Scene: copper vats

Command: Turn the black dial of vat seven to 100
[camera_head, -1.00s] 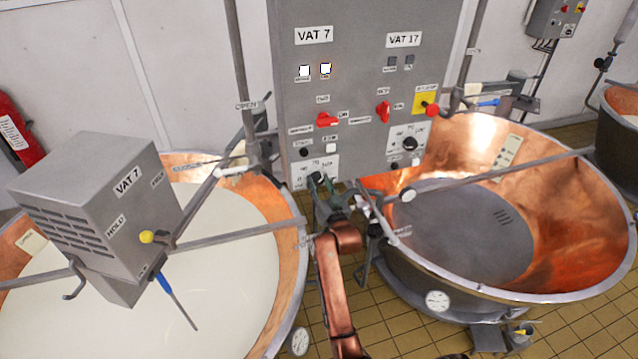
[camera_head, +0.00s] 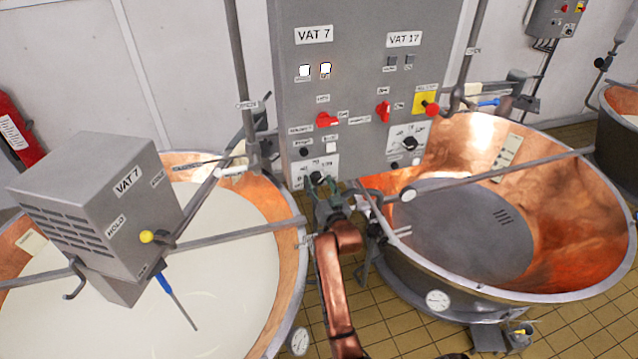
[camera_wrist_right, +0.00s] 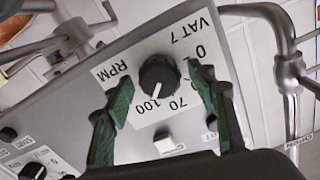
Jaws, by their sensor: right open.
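The black dial of vat seven (camera_head: 316,178) sits on a white plate low on the grey control panel, partly hidden by my right gripper (camera_head: 322,188). In the right wrist view the dial (camera_wrist_right: 158,76) appears upside down, with plate marks 0, 70 and 100. Its white pointer mark is on the side of 70 and 100, seemingly nearer 100. My right gripper (camera_wrist_right: 160,82) is open, its green fingers on either side of the dial with visible gaps, so it does not grip it. My left gripper is not in view.
The vat 7 tub (camera_head: 240,270) with white liquid is left of my right arm, and the empty copper vat (camera_head: 570,240) is right. A red switch (camera_head: 327,119) and small buttons are above the dial. A white button (camera_wrist_right: 168,145) is close to the fingers.

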